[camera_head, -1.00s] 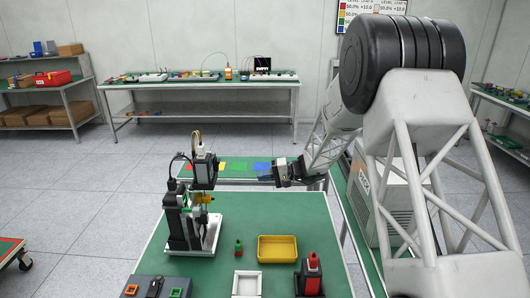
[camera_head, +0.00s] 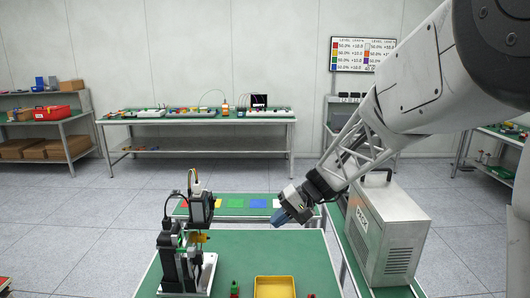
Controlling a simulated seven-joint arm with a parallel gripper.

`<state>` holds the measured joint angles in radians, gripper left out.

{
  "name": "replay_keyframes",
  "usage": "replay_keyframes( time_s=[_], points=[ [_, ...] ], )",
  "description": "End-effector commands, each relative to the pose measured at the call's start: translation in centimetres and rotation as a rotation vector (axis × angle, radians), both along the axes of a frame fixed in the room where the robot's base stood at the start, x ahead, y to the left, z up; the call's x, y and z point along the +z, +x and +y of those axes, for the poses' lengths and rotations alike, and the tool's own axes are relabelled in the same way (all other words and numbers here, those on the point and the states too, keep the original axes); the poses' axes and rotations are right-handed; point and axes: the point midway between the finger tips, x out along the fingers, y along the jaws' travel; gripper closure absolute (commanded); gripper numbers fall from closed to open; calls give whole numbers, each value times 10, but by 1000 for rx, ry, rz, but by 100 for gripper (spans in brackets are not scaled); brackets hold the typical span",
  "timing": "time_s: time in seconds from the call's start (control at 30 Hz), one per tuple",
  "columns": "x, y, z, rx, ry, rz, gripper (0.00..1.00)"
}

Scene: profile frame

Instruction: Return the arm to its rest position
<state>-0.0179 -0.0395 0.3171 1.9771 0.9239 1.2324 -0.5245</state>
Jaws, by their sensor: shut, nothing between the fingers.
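My arm reaches in from the upper right. The fingers are shut and hold nothing. The gripper is in the air above the far right part of the green work table (camera_head: 238,258), apart from everything on it.
A black and white machine (camera_head: 187,250) stands at the table's left. A yellow tray (camera_head: 274,289) lies at the front edge of view. A grey cabinet (camera_head: 388,232) is right of my gripper. A second bench with coloured squares (camera_head: 258,204) is behind.

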Motion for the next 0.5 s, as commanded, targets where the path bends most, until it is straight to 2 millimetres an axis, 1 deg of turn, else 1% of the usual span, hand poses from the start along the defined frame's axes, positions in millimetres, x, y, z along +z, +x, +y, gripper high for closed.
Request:
replay_keyframes(
  time_s=[0.03, 0.1, 0.5],
  points=[
    [6, -13, -4, 1, -28, -7, 100],
    [12, -29, -10, 1, -71, -11, 100],
    [35, -123, -49, -18, -315, -58, 100]
  ],
)
